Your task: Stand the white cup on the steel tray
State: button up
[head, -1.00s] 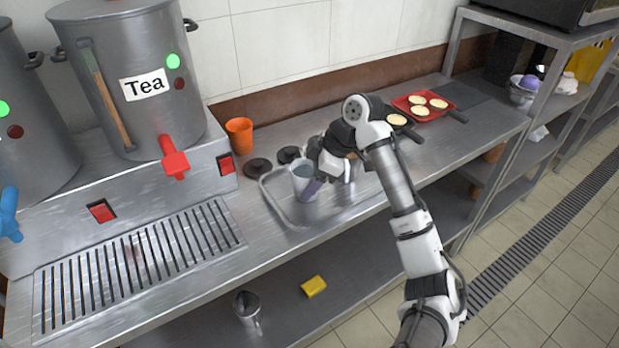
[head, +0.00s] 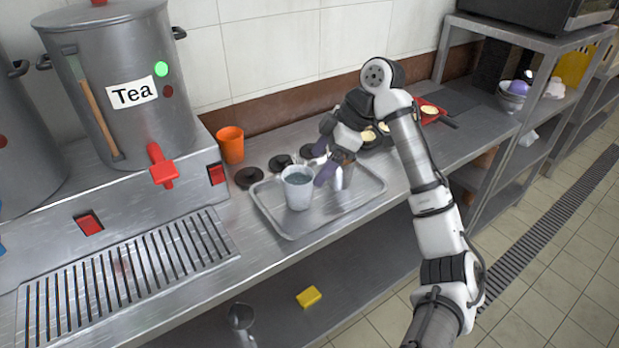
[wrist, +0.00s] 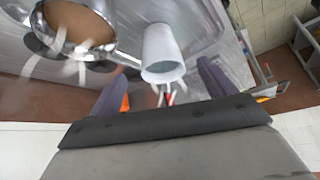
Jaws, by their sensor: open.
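The white cup (head: 298,190) stands upright on the left part of the steel tray (head: 290,232) in the head view, with greyish liquid or shading inside. It also shows in the wrist view (wrist: 162,48), ahead of and between the two finger lines. My gripper (head: 322,164) is open, just right of the cup and above the tray. Its purple fingers (wrist: 163,86) are spread and do not appear to touch the cup. A small metal vessel (head: 344,176) stands on the tray, partly hidden by my gripper.
An orange cup (head: 231,145) and black discs (head: 249,178) are behind and left of the tray. The Tea stockpot (head: 115,95) with its red tap (head: 161,166) stands left. Pans and a red tray (head: 431,112) lie right. A yellow sponge (head: 309,297) is on the lower shelf.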

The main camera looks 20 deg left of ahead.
jog(key=v, duration=0.3)
jog(key=shift+d+r, duration=0.1)
jog(key=shift+r, duration=0.05)
dwell(2.3)
